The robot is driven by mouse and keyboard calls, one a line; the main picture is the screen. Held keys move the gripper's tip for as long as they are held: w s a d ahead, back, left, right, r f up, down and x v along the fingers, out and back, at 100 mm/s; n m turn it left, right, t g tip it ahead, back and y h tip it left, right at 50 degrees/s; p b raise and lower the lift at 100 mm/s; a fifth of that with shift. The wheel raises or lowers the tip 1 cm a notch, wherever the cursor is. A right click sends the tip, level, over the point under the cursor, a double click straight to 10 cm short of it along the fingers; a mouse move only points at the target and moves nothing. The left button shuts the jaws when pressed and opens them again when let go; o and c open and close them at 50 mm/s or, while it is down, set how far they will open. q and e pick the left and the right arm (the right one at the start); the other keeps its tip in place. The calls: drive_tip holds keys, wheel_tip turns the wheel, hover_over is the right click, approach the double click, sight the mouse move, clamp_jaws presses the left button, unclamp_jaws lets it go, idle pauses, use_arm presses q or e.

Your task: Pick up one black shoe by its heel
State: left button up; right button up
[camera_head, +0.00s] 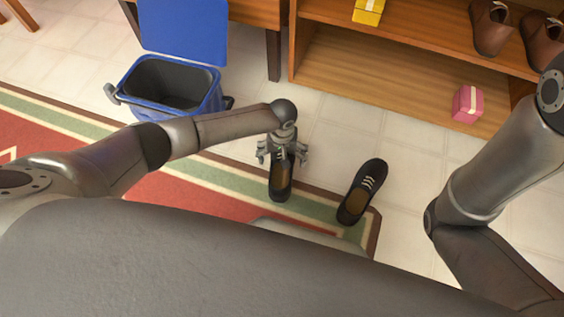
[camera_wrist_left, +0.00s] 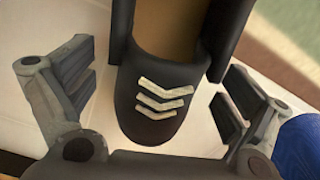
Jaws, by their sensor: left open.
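Two black shoes with light lace stripes and tan insides lie on the floor by the rug's edge. My left gripper (camera_head: 282,157) is open above the left black shoe (camera_head: 281,192), over its laced front part. In the left wrist view, this shoe (camera_wrist_left: 150,122) sits between the spread fingers of my left gripper (camera_wrist_left: 178,40), with its toe toward the wrist and its opening at the top. Its heel is out of that view. The right black shoe (camera_head: 354,206) lies apart, tilted in the picture. My right arm shows at the right, but its gripper is not seen.
A blue bin (camera_head: 157,108) with its lid up stands left of my gripper. A wooden shelf (camera_head: 385,50) holds brown shoes (camera_head: 491,28), a yellow box (camera_head: 369,11) and a pink box (camera_head: 467,104). A red and green rug (camera_head: 215,203) lies nearest me.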

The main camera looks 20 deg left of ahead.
use_arm(q)
drive_tip(key=shift+f, duration=0.35)
drive_tip(key=c, duration=1.4)
drive_tip(key=shift+r, duration=0.15)
